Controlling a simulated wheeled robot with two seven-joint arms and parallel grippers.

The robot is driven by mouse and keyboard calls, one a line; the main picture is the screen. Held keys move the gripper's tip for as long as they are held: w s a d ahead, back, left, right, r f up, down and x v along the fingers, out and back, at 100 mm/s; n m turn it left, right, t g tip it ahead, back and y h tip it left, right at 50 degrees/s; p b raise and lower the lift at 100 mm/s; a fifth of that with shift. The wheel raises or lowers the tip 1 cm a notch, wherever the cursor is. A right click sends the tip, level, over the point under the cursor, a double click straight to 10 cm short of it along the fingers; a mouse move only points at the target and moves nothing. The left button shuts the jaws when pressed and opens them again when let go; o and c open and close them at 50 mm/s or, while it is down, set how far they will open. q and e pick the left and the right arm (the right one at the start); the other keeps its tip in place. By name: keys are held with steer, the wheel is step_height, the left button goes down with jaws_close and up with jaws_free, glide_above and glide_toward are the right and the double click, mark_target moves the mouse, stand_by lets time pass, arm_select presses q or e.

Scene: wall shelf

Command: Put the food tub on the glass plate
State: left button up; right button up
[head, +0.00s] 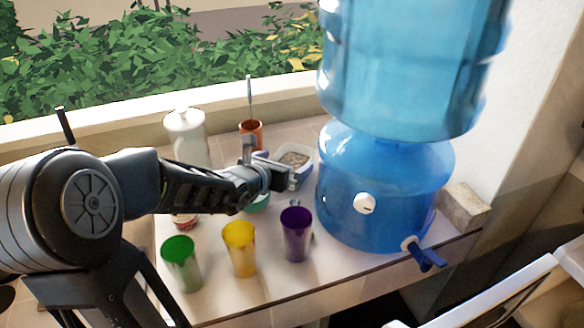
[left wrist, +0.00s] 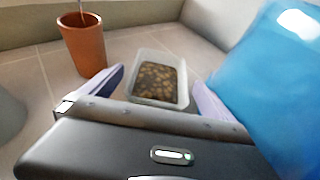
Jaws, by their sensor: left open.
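The food tub, a whitish open tub with brown lumpy contents, stands at the back of the counter beside the blue water jug in the head view (head: 296,157). In the left wrist view the food tub (left wrist: 143,61) lies between and beyond the two fingers. My left gripper (head: 270,165) is open and close to the tub's near left side; it also shows in the left wrist view (left wrist: 157,92). Nothing is held. A teal rim (head: 259,203) shows below my gripper, mostly hidden by my arm; I cannot tell whether it is the glass plate.
A big blue water jug (head: 375,190) stands right of the tub. An orange cup (head: 251,132) and a white pitcher (head: 187,138) stand behind my arm. Green (head: 181,264), yellow (head: 239,249) and purple (head: 296,235) cups line the front edge.

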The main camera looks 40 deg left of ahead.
arm_select(q)
steer(key=x, duration=0.3)
steer(key=shift+w+p, duration=0.2)
steer(key=shift+p, duration=0.15)
steer(key=shift+c, duration=0.2)
steer(key=c, duration=1.8)
steer(key=shift+w+r+b, duration=0.1)
steer(key=shift+r+b, duration=0.05)
steer(key=shift+b, duration=0.15)
